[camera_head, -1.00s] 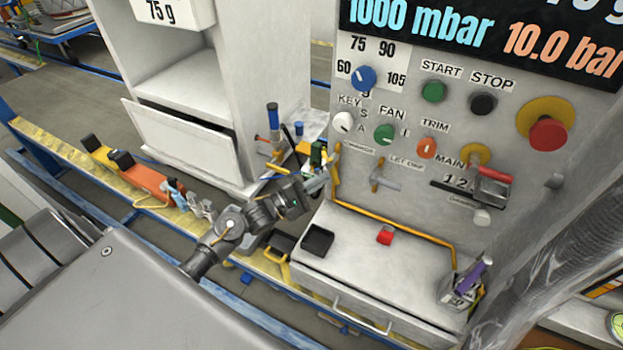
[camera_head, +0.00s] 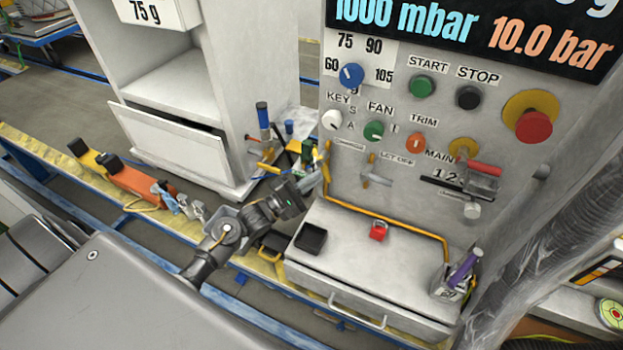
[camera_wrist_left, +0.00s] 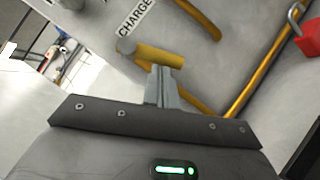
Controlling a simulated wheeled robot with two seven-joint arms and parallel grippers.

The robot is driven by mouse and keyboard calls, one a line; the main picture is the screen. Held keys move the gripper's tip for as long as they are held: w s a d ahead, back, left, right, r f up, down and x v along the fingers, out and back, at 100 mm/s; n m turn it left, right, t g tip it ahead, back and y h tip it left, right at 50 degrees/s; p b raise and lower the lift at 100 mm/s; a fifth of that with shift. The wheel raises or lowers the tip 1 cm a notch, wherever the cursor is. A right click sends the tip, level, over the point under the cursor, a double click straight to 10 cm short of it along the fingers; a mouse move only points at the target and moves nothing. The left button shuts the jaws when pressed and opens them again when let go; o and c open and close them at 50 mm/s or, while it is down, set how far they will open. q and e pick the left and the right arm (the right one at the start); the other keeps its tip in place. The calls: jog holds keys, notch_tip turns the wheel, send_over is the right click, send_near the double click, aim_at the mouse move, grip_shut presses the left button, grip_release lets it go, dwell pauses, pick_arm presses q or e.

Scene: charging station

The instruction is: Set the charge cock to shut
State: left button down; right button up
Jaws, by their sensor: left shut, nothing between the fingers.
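The charge cock (camera_wrist_left: 158,57) has a yellow handle on a grey hub, below the CHARGE label (camera_wrist_left: 135,18) in the left wrist view. Its handle lies slantwise to the label's lettering. In the head view its yellow part (camera_head: 327,158) is small, beside the panel's left edge. My left gripper (camera_head: 316,182) is shut and empty, just below the cock. In the left wrist view its fingertips (camera_wrist_left: 163,73) are right at the handle's lower side; I cannot tell whether they touch. My right gripper is not in view.
A second cock (camera_head: 372,170) sits to the right on the panel. A yellow pipe (camera_head: 400,222) runs along the panel's foot. The ledge below bears a black tray (camera_head: 311,238), a red padlock (camera_head: 379,230) and a container with a purple-handled item (camera_head: 455,275).

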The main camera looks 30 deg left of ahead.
pick_arm(q)
jog(key=shift+d, duration=0.1)
jog(key=shift+w+d+r+n+t+y+p, duration=0.1)
jog(key=shift+d+r+n+t+y+p, duration=0.25)
jog(key=shift+d+n+t+y+p, duration=1.05)
jog(key=shift+d+r+n+t+y+p, duration=0.1)
jog(key=shift+d+r+n+t+y, duration=0.25)
jog(key=shift+n, duration=2.2)
jog(key=shift+w+d+r+n+t+y+p, duration=0.1)
jog(key=shift+d+r+n+t+y+p, duration=0.2)
jog(key=shift+d+n+t+y+p, duration=1.1)
jog(key=shift+a+r+n+g+h+b, duration=0.1)
jog(key=shift+a+n+g+h+b, duration=0.2)
jog(key=shift+n+g+h+b, duration=0.25)
jog(key=b+v, duration=0.3)
jog(key=v, duration=0.8)
jog(key=shift+w, duration=0.1)
